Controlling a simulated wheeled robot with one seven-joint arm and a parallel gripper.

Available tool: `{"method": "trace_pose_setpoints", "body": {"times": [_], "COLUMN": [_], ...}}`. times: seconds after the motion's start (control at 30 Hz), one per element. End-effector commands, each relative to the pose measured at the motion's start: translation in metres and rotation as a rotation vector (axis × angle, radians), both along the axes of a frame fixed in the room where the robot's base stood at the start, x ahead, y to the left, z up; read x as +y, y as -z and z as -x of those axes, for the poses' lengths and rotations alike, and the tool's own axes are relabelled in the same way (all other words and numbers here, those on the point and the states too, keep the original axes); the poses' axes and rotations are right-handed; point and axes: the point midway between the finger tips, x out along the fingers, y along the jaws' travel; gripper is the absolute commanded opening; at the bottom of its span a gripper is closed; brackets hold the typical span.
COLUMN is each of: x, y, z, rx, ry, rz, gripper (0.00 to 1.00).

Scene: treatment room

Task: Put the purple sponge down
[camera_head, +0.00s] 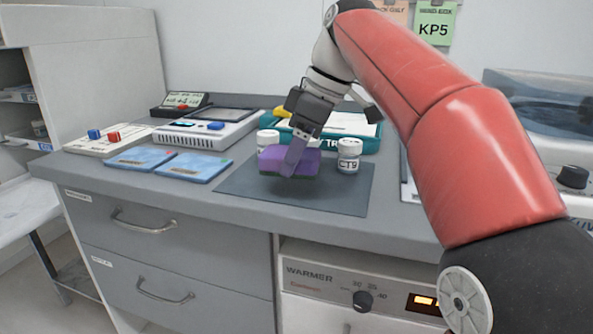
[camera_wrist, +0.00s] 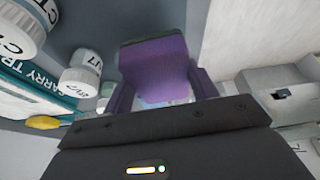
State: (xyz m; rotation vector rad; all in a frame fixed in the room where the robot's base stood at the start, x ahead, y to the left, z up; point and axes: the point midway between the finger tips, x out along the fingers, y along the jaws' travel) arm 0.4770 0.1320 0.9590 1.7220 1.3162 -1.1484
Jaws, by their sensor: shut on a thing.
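The purple sponge (camera_head: 272,159) has a thin green layer along its bottom edge in the head view. My gripper (camera_head: 290,168) reaches down from above and is shut on it. The sponge is at or just above the dark grey mat (camera_head: 337,192); I cannot tell whether it touches. In the wrist view the sponge (camera_wrist: 155,62) sits between the two fingers of my gripper (camera_wrist: 163,92). The near finger hides part of the sponge in the head view.
A white bottle (camera_head: 349,157) stands right of the sponge, and another (camera_head: 267,141) behind it. A teal carry tray (camera_head: 362,143) is at the back. Blue flat packs (camera_head: 193,167) lie left of the mat. The mat's front and right parts are clear.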

Motion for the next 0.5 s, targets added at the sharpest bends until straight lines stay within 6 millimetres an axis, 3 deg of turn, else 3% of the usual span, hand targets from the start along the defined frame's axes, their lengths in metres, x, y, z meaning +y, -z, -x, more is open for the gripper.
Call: {"method": "trace_pose_setpoints", "body": {"times": [0.13,0.5], "x": [-0.001,0.0], "y": [0.025,0.035], "z": [0.001,0.0], "rx": [0.003,0.001], "ry": [0.002,0.001], "rz": [0.001,0.001], "gripper": [0.36,0.36]}}
